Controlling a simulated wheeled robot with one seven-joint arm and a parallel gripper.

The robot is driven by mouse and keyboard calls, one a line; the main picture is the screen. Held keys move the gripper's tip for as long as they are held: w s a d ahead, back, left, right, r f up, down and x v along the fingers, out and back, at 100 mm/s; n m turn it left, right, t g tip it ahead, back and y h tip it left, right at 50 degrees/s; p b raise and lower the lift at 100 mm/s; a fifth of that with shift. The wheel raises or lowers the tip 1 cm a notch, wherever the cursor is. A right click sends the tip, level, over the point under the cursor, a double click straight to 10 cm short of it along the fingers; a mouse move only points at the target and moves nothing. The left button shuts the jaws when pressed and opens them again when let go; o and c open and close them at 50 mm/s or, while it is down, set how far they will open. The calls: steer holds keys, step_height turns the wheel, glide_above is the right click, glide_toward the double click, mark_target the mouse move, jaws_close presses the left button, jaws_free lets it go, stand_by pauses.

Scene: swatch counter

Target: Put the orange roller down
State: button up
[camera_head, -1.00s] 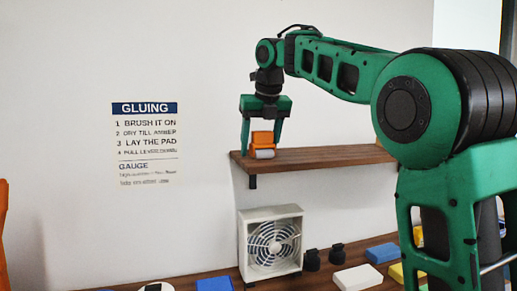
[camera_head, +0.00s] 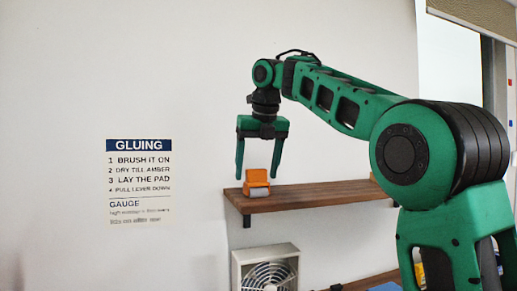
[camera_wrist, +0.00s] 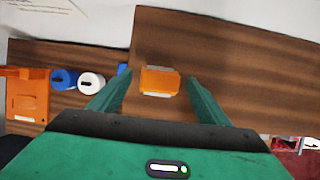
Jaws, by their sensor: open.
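The orange roller (camera_head: 257,180) stands on the left end of the wooden wall shelf (camera_head: 315,193), with its pale grey cylinder low at the front. My gripper (camera_head: 256,177) is open, its green fingers spread above and around the roller's top without visibly gripping it. In the wrist view the roller (camera_wrist: 160,81) lies on the shelf board (camera_wrist: 230,60), between and beyond the fingertips of my gripper (camera_wrist: 158,85), with gaps on both sides.
A white fan (camera_head: 266,270) stands below the shelf. A printed gluing sign (camera_head: 139,180) is on the wall to the left. In the wrist view, a blue round item (camera_wrist: 63,79), a white one (camera_wrist: 91,83) and an orange object (camera_wrist: 28,98) sit lower left. The shelf right of the roller is mostly clear.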

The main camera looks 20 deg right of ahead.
steer(key=v, duration=0.7)
steer(key=shift+s+a+r, duration=0.1)
steer(key=shift+s, duration=0.1)
stand_by(0.4)
